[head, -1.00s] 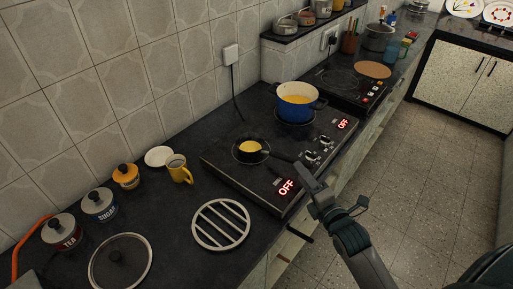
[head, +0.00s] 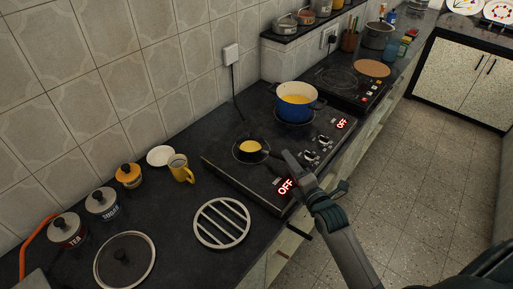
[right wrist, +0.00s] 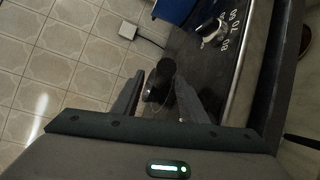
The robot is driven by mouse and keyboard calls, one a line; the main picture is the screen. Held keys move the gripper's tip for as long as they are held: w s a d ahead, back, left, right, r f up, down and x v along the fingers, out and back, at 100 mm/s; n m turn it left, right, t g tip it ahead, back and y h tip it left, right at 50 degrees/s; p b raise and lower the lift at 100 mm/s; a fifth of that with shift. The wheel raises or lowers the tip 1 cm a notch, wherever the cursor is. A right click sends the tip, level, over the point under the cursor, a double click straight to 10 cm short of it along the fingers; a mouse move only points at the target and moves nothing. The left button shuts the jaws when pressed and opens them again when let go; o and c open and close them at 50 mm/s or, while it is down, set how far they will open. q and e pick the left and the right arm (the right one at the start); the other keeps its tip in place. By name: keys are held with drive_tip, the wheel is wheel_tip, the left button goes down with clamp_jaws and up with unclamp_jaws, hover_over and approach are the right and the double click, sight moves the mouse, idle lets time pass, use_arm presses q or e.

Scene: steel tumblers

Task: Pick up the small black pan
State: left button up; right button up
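The small black pan (head: 238,155) sits on the near burner of the black cooktop, with something yellow in it. Its handle points right, toward my right gripper (head: 288,157). In the right wrist view the two fingers of my right gripper (right wrist: 157,90) stand apart, with a dark rounded piece, apparently the pan handle (right wrist: 156,86), between them. I cannot tell whether either finger touches it. The gripper hides part of the handle in the head view. My left gripper is not in view.
A blue pot (head: 292,110) stands on the burner behind the pan. Control knobs (head: 309,157) are close to the right gripper.

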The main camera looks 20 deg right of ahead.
drive_tip(key=shift+w+f, duration=0.2)
drive_tip(key=shift+w, duration=0.95)
drive_tip(key=shift+r, duration=0.1)
clamp_jaws()
